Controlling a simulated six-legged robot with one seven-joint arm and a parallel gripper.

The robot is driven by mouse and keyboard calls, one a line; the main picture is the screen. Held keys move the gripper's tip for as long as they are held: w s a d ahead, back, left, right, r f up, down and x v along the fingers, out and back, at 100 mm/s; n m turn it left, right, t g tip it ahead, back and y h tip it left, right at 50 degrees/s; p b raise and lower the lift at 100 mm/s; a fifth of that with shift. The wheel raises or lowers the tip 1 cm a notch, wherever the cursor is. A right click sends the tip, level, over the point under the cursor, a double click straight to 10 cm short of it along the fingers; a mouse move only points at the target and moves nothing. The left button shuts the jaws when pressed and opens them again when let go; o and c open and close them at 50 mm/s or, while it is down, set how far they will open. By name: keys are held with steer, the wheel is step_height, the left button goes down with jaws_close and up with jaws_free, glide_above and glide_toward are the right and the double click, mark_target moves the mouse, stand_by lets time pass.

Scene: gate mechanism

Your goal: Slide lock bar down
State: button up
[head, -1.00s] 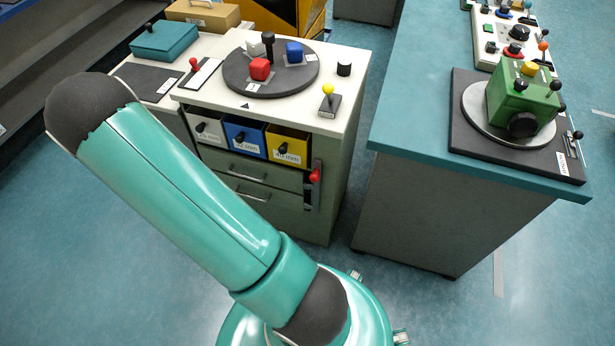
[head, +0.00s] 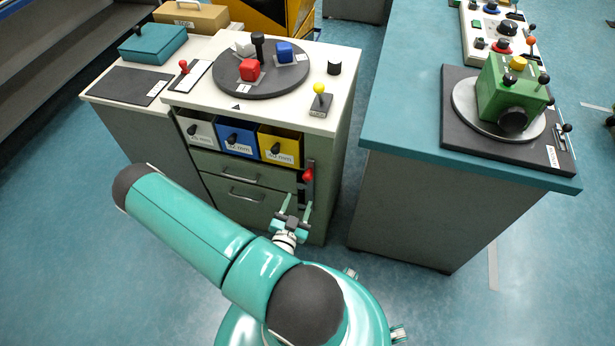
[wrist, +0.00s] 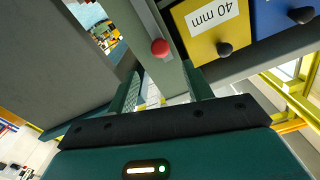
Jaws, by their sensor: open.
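The lock bar (head: 304,194) is a narrow upright strip at the right edge of the cabinet front, with a red knob (head: 308,175) near its top. My gripper (head: 296,205) is open and empty, in front of the cabinet and slightly below the knob in the head view. In the wrist view the red knob (wrist: 160,48) appears beyond the fingertips, between the lines of the two fingers, and is not touched. The lower part of the bar is partly hidden behind my gripper in the head view.
The yellow bin (head: 280,146), marked 40 mm, sits just left of the bar, with its black knob (wrist: 224,48) near my fingers. Drawer handles (head: 246,196) stick out at left. A teal-topped counter (head: 400,110) stands at right, across a floor gap.

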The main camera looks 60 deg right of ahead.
mark_target(306, 180)
steer(key=d, duration=0.3)
steer(key=w+d, duration=0.1)
steer(key=d, duration=0.7)
steer(key=shift+w, duration=0.4)
